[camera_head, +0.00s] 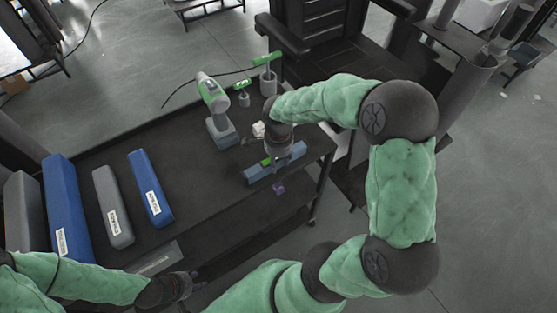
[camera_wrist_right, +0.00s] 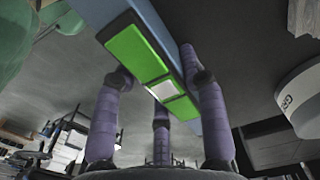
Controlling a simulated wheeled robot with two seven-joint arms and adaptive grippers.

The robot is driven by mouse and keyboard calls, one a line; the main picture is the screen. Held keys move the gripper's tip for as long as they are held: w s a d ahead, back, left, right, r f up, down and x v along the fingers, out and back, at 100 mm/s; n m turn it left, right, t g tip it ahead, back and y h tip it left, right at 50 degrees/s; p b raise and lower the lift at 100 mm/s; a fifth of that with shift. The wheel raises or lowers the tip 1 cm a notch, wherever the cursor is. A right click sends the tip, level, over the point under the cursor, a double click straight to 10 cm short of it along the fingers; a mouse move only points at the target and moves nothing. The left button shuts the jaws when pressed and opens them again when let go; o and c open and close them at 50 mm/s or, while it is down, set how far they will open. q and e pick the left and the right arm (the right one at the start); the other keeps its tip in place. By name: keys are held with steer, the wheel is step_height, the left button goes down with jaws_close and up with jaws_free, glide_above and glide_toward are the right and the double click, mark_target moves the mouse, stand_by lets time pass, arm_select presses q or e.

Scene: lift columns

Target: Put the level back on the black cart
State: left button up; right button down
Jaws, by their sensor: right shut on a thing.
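The level (camera_head: 290,161) is a blue-grey bar with a green part. My right gripper (camera_head: 276,160) is shut on it at its middle, over the right front part of the black cart (camera_head: 185,165). I cannot tell whether the level touches the cart top. In the right wrist view the purple fingers of my right gripper (camera_wrist_right: 160,105) stand on both sides of the level (camera_wrist_right: 150,65), whose green panel and pale square face the camera. My left gripper (camera_head: 188,284) is low at the left, by the cart's front edge; its fingers are too small and dark to read.
A green and grey drill (camera_head: 214,108) stands on the cart, with small green-topped items (camera_head: 243,96) and a grey cup (camera_head: 268,82) behind. Blue and grey long cases (camera_head: 151,188) lie at the left. The cart top between cases and drill is clear.

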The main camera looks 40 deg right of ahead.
steer(key=c, duration=0.7)
jaws_free()
steer(key=shift+f, duration=0.15)
steer(key=shift+r, duration=0.2)
step_height(320, 180, up, 12)
steer(key=p, duration=0.3)
steer(key=shift+p, duration=0.4)
